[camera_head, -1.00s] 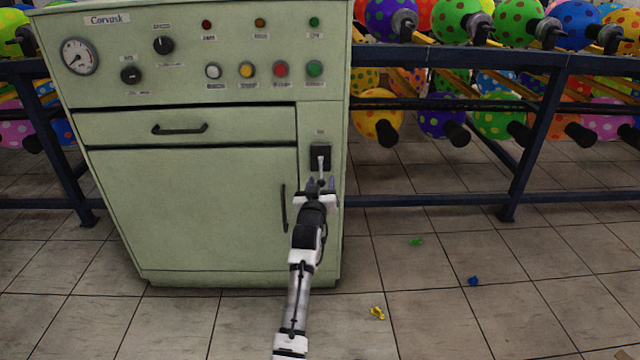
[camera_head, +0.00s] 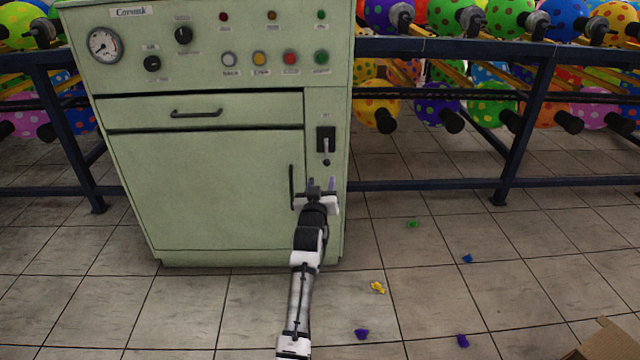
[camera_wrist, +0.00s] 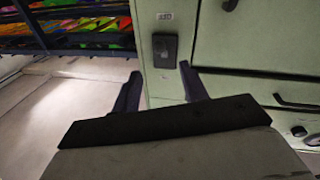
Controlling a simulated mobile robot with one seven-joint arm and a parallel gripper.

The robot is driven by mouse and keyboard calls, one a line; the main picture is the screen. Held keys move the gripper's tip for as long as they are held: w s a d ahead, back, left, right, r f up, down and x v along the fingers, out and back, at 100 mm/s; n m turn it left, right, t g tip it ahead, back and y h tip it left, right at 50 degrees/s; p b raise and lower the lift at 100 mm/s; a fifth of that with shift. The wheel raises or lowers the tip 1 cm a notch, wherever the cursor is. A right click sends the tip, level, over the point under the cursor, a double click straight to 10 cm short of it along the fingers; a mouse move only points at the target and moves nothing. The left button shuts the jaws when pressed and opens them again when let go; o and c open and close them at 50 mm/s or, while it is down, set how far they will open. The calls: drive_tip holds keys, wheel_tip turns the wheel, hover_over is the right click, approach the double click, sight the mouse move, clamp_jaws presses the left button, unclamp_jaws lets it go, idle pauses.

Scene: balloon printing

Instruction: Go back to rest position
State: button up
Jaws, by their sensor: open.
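My gripper (camera_head: 321,183) is open and empty in front of the right side of the green machine (camera_head: 210,190). Its two fingertips point up toward the machine, just below a black switch plate with a small lever (camera_head: 326,146). The lever hangs downward and is clear of the fingers. In the wrist view my gripper (camera_wrist: 160,80) shows two dark, spread fingers with nothing between them, and the switch plate (camera_wrist: 165,50) lies beyond them.
A drawer handle (camera_head: 196,113) and door handle (camera_head: 292,187) stick out from the machine. Blue racks (camera_head: 440,186) with balloons stand behind. Small deflated balloons (camera_head: 378,288) lie on the tiles. A cardboard box (camera_head: 612,342) is at bottom right. Floor right of my arm is mostly open.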

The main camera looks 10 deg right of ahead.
drive_tip(key=shift+s+a, duration=0.2)
drive_tip(key=shift+s, duration=0.3)
